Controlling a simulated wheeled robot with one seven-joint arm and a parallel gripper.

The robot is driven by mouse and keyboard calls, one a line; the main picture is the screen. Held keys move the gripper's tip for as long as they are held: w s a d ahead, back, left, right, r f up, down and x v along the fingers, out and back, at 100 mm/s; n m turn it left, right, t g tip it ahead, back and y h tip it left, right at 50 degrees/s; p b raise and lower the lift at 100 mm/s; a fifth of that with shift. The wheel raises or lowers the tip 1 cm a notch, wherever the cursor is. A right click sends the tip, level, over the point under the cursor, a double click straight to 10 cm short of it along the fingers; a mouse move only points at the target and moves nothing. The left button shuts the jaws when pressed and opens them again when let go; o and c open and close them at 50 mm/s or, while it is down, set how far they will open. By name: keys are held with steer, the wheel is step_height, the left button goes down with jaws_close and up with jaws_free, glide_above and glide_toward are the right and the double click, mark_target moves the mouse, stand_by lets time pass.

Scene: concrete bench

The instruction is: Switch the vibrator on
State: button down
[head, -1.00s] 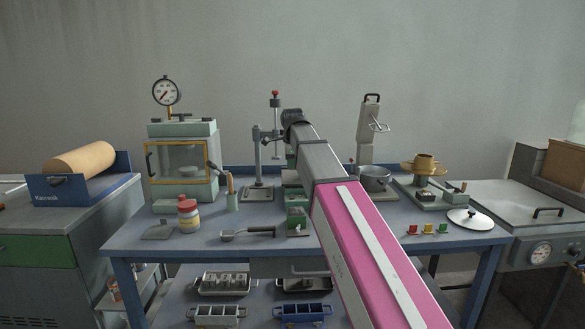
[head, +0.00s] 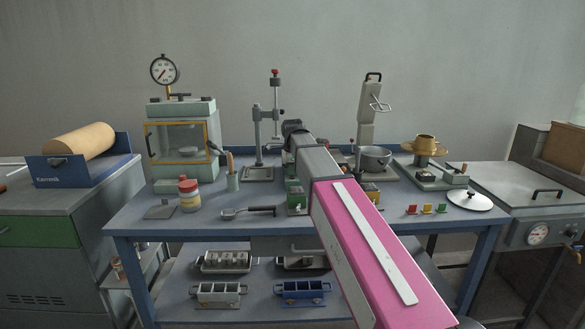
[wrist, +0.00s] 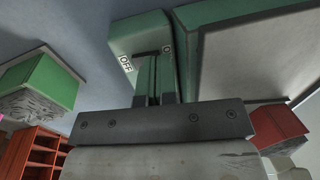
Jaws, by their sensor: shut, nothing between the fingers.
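In the wrist view a green housing (wrist: 140,30) fills the upper middle, with a dark slot in its face. A label reading OFF (wrist: 126,65) is left of the slot, and a second, partly cut label is on the right. A large grey panel (wrist: 250,60) with a green edge adjoins it. My gripper (wrist: 155,62) is shut and empty, its fingertips close to the slot; I cannot tell whether they touch it. The switch lever is not clearly visible. In the head view my arm hides the gripper; part of a green unit (head: 297,201) shows beside it.
A stand (head: 258,140) rises behind. A metal bowl (head: 375,158) and small coloured pieces (head: 426,209) are right. In the wrist view a green block (wrist: 40,85) is left.

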steer(key=shift+w+f, duration=0.1)
steer(key=shift+f, duration=0.05)
stand_by(0.3)
steer(key=shift+s+r, duration=0.2)
steer(key=shift+s, duration=0.65)
steer(key=shift+r, duration=0.1)
